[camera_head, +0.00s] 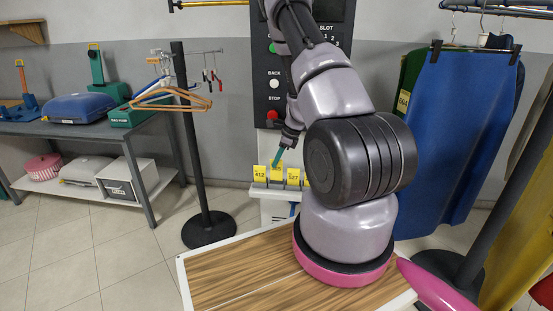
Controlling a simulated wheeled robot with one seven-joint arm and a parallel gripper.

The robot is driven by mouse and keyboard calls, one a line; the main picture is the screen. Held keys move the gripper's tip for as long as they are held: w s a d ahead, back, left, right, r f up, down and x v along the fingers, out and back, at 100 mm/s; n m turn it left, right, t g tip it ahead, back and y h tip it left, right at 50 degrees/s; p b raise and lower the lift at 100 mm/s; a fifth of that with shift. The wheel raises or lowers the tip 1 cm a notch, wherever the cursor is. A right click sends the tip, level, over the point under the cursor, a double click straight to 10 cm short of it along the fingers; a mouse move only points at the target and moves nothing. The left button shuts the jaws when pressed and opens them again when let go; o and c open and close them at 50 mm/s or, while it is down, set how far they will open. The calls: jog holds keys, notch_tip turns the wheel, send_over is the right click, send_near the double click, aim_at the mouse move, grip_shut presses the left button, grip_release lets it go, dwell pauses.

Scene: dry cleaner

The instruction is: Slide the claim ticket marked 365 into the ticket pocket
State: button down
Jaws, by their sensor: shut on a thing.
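Several yellow claim tickets stand in a row on a pale ledge (272,190) below the dark control panel. The left ticket (259,174) reads 412 and one further right (293,177) reads 527. My gripper (278,160) points down at this row, with a slim teal part at its tip. It is shut on a yellow ticket (276,172) between those two, at or just above the ledge. I cannot read that ticket's number or tell whether it touches the ledge. My arm hides the right end of the row. I cannot make out the ticket pocket.
A black stand (190,150) with hangers is left of the ledge. A grey table (75,128) holds boxes and a blue case. A blue garment (458,135) hangs at right, near a yellow tag (403,101). A wood-topped surface (235,268) is in front.

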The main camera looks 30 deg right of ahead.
jog(key=shift+f, duration=0.1)
dwell(0.3)
jog(key=c, duration=0.9)
grip_release()
jog(key=shift+c, duration=0.2)
jog(key=v, duration=1.1)
